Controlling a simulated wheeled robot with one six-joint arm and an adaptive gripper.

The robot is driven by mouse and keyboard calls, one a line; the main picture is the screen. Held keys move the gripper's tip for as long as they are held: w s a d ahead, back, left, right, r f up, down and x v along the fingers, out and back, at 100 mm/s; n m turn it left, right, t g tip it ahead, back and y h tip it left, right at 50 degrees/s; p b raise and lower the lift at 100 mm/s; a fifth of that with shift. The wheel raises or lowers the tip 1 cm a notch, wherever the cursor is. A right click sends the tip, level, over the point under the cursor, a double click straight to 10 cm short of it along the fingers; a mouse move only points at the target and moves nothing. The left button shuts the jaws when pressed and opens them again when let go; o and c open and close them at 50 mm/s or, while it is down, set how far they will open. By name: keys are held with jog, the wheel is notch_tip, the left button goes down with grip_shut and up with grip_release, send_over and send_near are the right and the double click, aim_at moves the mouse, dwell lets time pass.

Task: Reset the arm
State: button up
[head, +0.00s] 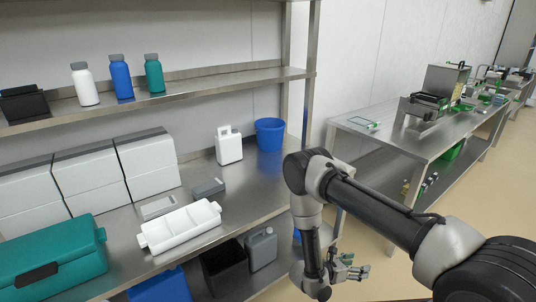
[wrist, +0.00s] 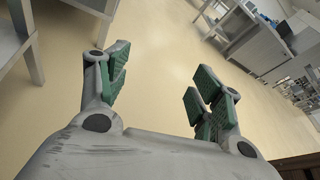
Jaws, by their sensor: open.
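My arm (head: 375,212) reaches in from the right of the head view and bends down at the elbow. My gripper (head: 357,270) hangs in front of the steel bench's right end, over the floor side. In the wrist view my gripper (wrist: 155,95) is open, its green-padded fingers wide apart. Nothing is between the fingers; only the beige floor (wrist: 160,45) shows behind them. The gripper touches nothing that I can see.
The steel bench (head: 262,190) holds a white divided tray (head: 182,228), a teal case (head: 50,257), a white jug (head: 229,147) and a blue bucket (head: 269,134). Bottles (head: 120,80) stand on the shelf above. Another steel table (head: 395,135) stands at right, with floor beside it.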

jog(key=s+d+r+m+g, duration=0.1)
jog(key=d+r+m+g, duration=0.2)
jog(key=r+m+g, duration=0.9)
jog(key=s+r+m+t+y, duration=0.3)
jog(key=s+r, duration=0.4)
jog(key=r, duration=0.8)
jog(key=s+r+m+t+y, duration=0.4)
jog(key=s+r+m+y, duration=0.2)
jog(key=r, duration=0.9)
jog(key=s+r+m+t+y, duration=0.4)
jog(key=s+r, duration=0.5)
jog(key=r, duration=0.6)
jog(key=shift+d+r+y, duration=0.15)
jog(key=shift+r+y, duration=0.25)
